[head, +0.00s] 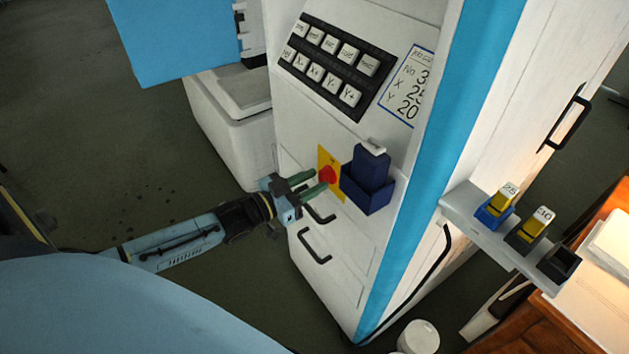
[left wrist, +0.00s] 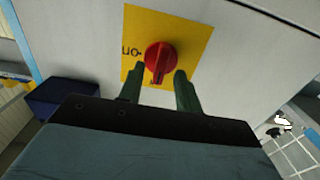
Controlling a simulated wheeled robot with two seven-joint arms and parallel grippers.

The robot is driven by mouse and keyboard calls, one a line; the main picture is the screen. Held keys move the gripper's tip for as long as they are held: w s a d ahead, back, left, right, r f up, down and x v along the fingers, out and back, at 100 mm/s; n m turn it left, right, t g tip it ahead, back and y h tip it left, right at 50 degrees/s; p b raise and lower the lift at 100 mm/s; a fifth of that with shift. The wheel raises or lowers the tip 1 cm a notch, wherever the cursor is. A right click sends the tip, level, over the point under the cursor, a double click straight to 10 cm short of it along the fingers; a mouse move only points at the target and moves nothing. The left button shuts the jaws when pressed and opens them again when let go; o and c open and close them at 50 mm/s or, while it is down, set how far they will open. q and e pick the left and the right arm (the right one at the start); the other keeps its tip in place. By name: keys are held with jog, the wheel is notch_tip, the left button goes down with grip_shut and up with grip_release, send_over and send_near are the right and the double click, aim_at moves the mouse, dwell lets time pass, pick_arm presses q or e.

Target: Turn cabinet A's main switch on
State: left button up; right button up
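The cabinet (head: 375,200) is white with a blue edge; I see no letter A on it. Its main switch is a red rotary knob (head: 327,175) on a yellow plate (head: 337,163). In the left wrist view the knob (left wrist: 160,58) has its handle pointing down the picture, and an inverted "ON" mark shows left of it on the plate (left wrist: 198,40). My left gripper (head: 319,179) is open at the knob. Its green fingers lie on either side of the knob in the left wrist view (left wrist: 158,86); I cannot tell whether they touch it. My right gripper is out of view.
A dark blue holder (head: 367,185) sticks out just right of the switch. Black handles (head: 315,247) are below it, and a keypad (head: 337,68) is above.

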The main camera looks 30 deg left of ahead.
pick_arm(q)
jog(key=shift+w+d, duration=0.25)
jog(key=shift+w, duration=0.25)
grip_shut()
